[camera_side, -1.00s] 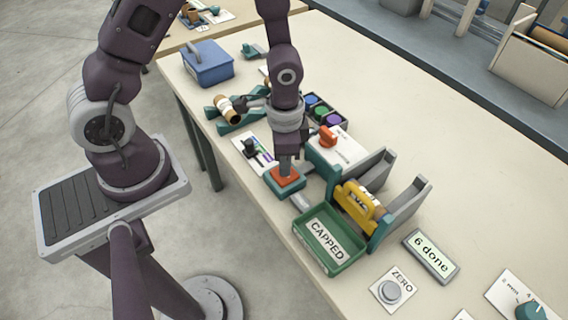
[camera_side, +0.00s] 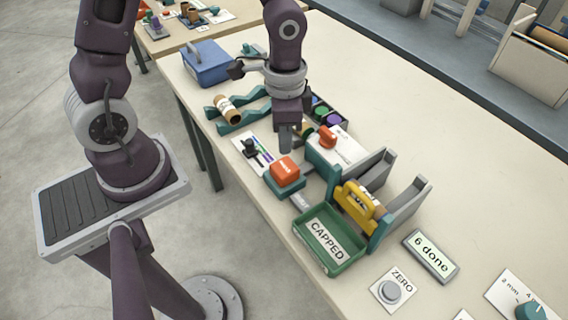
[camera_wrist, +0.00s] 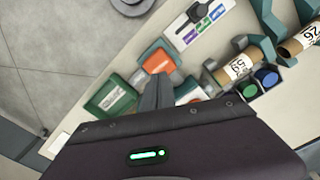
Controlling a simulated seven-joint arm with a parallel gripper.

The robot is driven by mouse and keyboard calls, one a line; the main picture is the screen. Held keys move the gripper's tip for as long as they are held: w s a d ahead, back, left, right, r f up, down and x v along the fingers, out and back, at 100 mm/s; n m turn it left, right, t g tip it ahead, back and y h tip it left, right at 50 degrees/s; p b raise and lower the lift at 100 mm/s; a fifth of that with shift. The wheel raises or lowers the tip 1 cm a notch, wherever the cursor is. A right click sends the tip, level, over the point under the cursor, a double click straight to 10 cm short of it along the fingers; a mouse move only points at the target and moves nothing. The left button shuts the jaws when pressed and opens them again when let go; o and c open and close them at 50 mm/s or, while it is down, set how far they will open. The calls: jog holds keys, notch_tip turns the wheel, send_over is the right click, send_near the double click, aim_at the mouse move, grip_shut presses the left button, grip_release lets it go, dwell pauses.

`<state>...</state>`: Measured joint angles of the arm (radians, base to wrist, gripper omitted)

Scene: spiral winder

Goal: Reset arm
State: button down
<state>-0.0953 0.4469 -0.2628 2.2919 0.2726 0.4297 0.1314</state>
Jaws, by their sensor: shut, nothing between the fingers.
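My gripper (camera_side: 285,140) is shut and empty, pointing down above the bench. It is just behind and above an orange button (camera_side: 285,170) on a teal base, and apart from it. In the wrist view my shut fingers (camera_wrist: 155,90) point at the area beside the same orange button (camera_wrist: 158,60). The spiral winder (camera_side: 360,195), with its yellow part and grey side plates, stands to the right of the gripper.
A green tray marked CAPPED (camera_side: 330,245) sits at the front edge. A rack (camera_side: 240,108) with a cardboard tube, a blue box (camera_side: 207,65) and a lever card (camera_side: 252,150) lie to the left. A "6 done" display (camera_side: 430,255) and a ZERO button (camera_side: 390,290) stand right. Bench at the back right is clear.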

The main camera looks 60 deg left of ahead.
jog(key=shift+r, duration=0.3)
jog(key=shift+a+r, duration=0.1)
jog(key=shift+r, duration=0.3)
jog(key=s+a+r+n+t, duration=0.1)
jog(key=s+r+n+t, duration=0.1)
jog(key=s+r, duration=0.4)
jog(key=s+a+r+n+t, duration=0.1)
jog(key=s+r+n+t, duration=0.2)
jog(key=r, duration=0.9)
jog(key=s+n, duration=0.1)
jog(key=s, duration=0.2)
jog(key=shift+s+a+t, duration=0.2)
jog(key=shift+a+t, duration=0.1)
